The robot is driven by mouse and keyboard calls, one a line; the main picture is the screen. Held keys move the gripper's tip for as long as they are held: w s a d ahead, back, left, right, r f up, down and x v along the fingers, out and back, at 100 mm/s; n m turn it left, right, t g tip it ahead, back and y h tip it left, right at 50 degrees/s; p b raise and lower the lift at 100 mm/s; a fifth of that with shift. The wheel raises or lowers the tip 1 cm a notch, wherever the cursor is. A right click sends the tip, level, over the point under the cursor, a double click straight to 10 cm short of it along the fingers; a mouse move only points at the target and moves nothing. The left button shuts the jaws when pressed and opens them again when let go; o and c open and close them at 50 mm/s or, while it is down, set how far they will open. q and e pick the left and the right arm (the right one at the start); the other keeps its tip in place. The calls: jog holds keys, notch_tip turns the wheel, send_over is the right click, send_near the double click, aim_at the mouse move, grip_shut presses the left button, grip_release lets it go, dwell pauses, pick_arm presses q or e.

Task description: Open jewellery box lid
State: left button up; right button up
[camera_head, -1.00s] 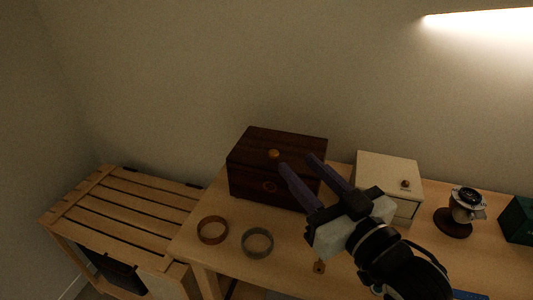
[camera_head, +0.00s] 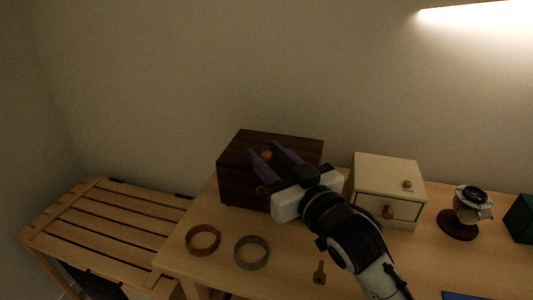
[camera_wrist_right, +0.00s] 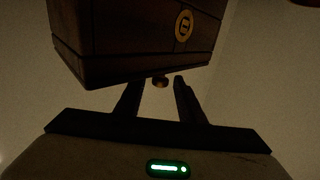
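The dark wooden box (camera_head: 236,182), which I take for the jewellery box, stands on the table against the wall with its lid closed. A small round knob (camera_head: 267,154) sits on its lid, and a round brass emblem (camera_wrist_right: 184,25) shows on its front. My right gripper (camera_head: 262,151) is at the lid with its fingers apart, one on each side of the knob. In the right wrist view the knob (camera_wrist_right: 160,82) shows between the open fingertips, with gaps beside it. The gripper hides part of the box's right side. My left gripper is not in view.
A cream box (camera_head: 375,177) with knobs stands to the right, close to my right wrist. A watch on a stand (camera_head: 466,210) and a green box (camera_head: 521,218) are farther right. Two rings (camera_head: 203,240) and a key (camera_head: 320,272) lie in front. A slatted bench (camera_head: 105,225) is at left.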

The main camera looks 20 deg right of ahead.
jog(key=shift+w, duration=0.45)
grip_shut()
